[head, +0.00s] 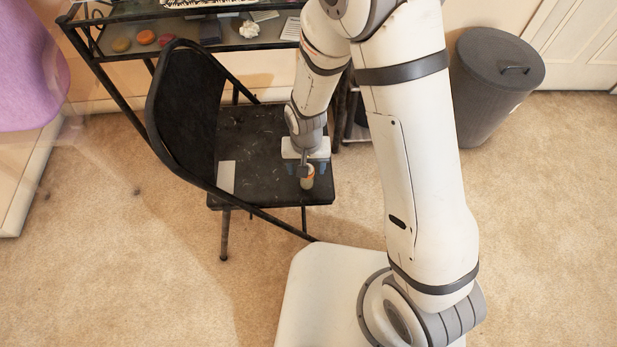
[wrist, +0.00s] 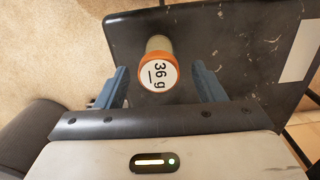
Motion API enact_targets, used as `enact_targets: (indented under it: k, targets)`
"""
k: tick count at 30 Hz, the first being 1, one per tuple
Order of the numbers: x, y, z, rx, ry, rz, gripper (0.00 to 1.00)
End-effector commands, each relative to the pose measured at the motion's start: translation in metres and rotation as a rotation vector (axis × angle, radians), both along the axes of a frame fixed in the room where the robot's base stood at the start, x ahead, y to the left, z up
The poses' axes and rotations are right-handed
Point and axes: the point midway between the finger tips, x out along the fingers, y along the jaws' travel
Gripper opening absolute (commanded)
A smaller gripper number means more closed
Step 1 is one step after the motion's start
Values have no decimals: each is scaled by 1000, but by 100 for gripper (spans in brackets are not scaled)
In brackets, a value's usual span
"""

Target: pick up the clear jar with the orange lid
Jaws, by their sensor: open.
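The clear jar with the orange lid (wrist: 158,73) stands on the black chair seat (wrist: 225,40), and its lid top reads "36 g" in the wrist view. In the head view the jar (head: 307,183) is small, close to the front right edge of the seat. My gripper (wrist: 160,88) is open, with one blue finger on each side of the jar. Gaps show between the fingers and the lid in the wrist view. In the head view my gripper (head: 306,168) is right at the jar and partly covers its top.
A white card (head: 227,176) lies on the seat left of the jar. The chair's curved black backrest (head: 185,110) rises at the left. A desk shelf (head: 225,42) with small items stands behind. A dark bin (head: 495,80) is at the right.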

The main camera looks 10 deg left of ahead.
Motion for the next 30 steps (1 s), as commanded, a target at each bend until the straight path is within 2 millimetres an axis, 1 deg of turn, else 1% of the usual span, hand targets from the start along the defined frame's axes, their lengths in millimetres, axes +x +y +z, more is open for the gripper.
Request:
enact_targets:
  k: [1, 5, 9, 12, 14, 20, 30]
  targets:
    - [0, 0, -6, -1, 1, 0, 63]
    - [-2, -1, -18, -1, 1, 0, 63]
    - [-4, -2, -41, -1, 2, 0, 63]
    - [-4, -2, -53, -1, 2, -1, 63]
    - [-3, -2, -56, 0, 0, -1, 63]
    - [-3, -2, -54, 0, -1, -1, 63]
    - [-3, -2, -54, 0, 0, -2, 35]
